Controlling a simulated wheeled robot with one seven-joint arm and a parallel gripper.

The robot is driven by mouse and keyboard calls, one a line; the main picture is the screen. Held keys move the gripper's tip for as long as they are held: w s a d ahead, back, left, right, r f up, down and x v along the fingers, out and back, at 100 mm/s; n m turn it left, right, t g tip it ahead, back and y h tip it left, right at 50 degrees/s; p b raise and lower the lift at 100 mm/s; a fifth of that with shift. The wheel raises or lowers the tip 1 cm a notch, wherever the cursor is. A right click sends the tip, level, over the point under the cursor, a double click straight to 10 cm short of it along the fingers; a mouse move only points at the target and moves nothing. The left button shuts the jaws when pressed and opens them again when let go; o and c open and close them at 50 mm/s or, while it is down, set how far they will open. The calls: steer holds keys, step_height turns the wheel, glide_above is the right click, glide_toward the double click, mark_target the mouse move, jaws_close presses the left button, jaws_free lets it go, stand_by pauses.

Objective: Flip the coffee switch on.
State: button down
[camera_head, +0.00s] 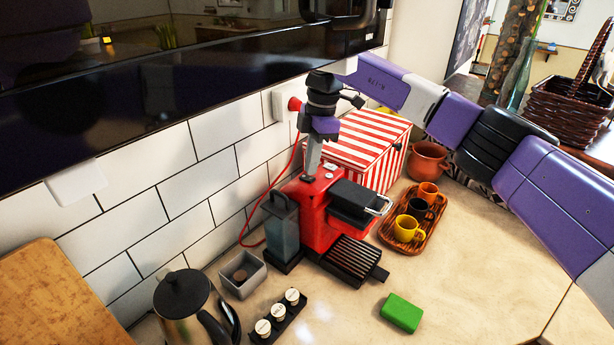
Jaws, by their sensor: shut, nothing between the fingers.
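A red and black coffee machine (315,212) stands on the counter against the tiled wall. It has a dark water tank (283,232) on its left and a black slatted drip tray (352,260) at its front. Small light-coloured controls (329,169) show on its red top; I cannot tell which is the switch or its position. My gripper (308,178) points down at the machine's top, its fingers shut and empty. The tips are at or just above the red surface, left of the light controls; whether they touch is unclear.
A red-striped box (365,150) stands close behind the machine. A wooden tray (405,239) with cups is to its right. A kettle (185,300), grey container (243,273) and capsule holder (278,316) stand at the left. A green sponge (401,313) lies in front.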

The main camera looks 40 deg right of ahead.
mark_target(312, 178)
steer(key=shift+f+b, duration=0.3)
steer(key=shift+f, duration=0.5)
stand_by(0.4)
steer(key=shift+r+p, duration=1.8)
steer(key=shift+r, duration=1.7)
